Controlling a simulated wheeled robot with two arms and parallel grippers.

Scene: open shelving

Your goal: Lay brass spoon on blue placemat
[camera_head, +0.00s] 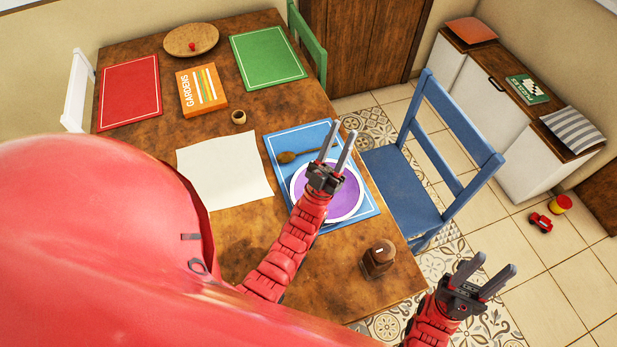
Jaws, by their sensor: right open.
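The brass spoon (286,157) shows as a dark brown-gold spoon at the upper part of the blue placemat (284,141). It appears to lie on the mat, with its bowl to the left and its handle running right behind my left gripper's finger. A white plate with a purple centre (347,196) sits on the mat, just below the spoon. My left gripper (344,128) is above the plate and mat, its fingers apart; I cannot tell whether it touches the spoon handle. My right gripper (497,261) is open and empty, beyond the table's right edge.
A pale paper sheet (224,170) lies left of the placemat. A brown jar (378,258) stands near the table's front right corner. A blue chair (413,187) stands close to the right edge. Red (130,92) and green (267,58) placemats and an orange book (201,90) lie farther back.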

